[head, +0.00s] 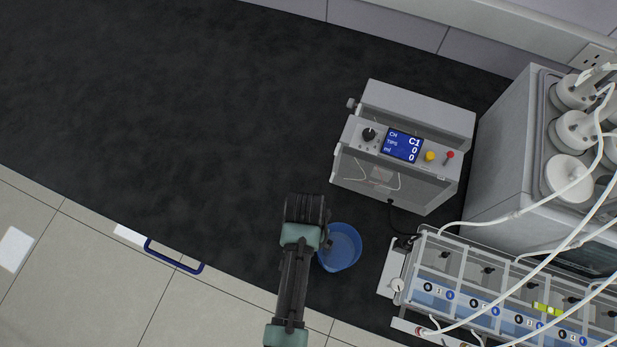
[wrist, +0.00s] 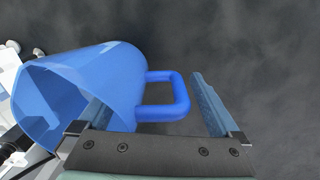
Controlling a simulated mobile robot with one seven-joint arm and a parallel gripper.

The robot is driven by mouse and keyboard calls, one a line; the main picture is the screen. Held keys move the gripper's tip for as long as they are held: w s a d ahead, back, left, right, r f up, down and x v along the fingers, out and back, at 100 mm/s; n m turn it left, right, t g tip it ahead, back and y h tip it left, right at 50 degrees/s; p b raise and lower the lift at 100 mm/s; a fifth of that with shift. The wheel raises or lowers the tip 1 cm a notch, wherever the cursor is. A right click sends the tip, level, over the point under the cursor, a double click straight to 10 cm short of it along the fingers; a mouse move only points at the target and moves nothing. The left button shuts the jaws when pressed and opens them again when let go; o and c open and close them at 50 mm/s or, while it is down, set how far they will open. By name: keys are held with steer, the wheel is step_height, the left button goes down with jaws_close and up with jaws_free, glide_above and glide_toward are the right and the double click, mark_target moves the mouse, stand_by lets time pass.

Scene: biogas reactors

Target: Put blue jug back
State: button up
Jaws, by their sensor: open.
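The blue jug (head: 341,248) stands on the dark bench near its front edge, right beside my arm in the head view. It fills the left half of the wrist view (wrist: 85,75), with its open mouth towards the lower left. Its square handle (wrist: 182,93) points right and lies between my two fingers in the picture. My gripper (wrist: 150,98) is open; the left finger overlaps the jug's body and the right finger is beyond the handle, apart from it. I cannot tell whether the left finger touches the jug. In the head view, my gripper (head: 306,210) hides its own fingertips.
A grey metering unit with a blue display (head: 403,145) stands behind the jug. To the right are a clear-walled rack with numbered cells (head: 490,295) and a large grey reactor housing (head: 510,140) with white hoses. The bench to the left (head: 170,110) is clear.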

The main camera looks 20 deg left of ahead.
steer(key=r, duration=1.2)
steer(key=shift+w+a+r+b, duration=0.15)
steer(key=shift+w+a+b, duration=0.05)
steer(key=shift+a+b, duration=0.1)
steer(key=w+r+t+y, duration=0.1)
steer(key=w+r+t, duration=0.6)
steer(key=w+r, duration=0.75)
steer(key=w+d+r+t, duration=0.1)
steer(key=w+r+t, duration=0.25)
steer(key=r, duration=0.35)
steer(key=w+d+r+t, duration=0.1)
steer(key=w+r+t, duration=0.25)
steer(key=r, duration=0.35)
step_height(320, 180, up, 17)
steer(key=d+n+t, duration=0.1)
steer(key=d+t, duration=0.1)
steer(key=t, duration=0.3)
steer(key=s+d+r+t, duration=0.1)
steer(key=s+r+t, duration=0.3)
steer(key=r, duration=0.6)
steer(key=s+d+r+t, duration=0.2)
steer(key=s+r+t, duration=0.2)
steer(key=s+r, duration=0.4)
step_height(320, 180, up, 3)
steer(key=shift+d+f+n+t+h, duration=0.1)
steer(key=shift+d+n+t+h, duration=0.05)
steer(key=shift+n+t+h, duration=0.2)
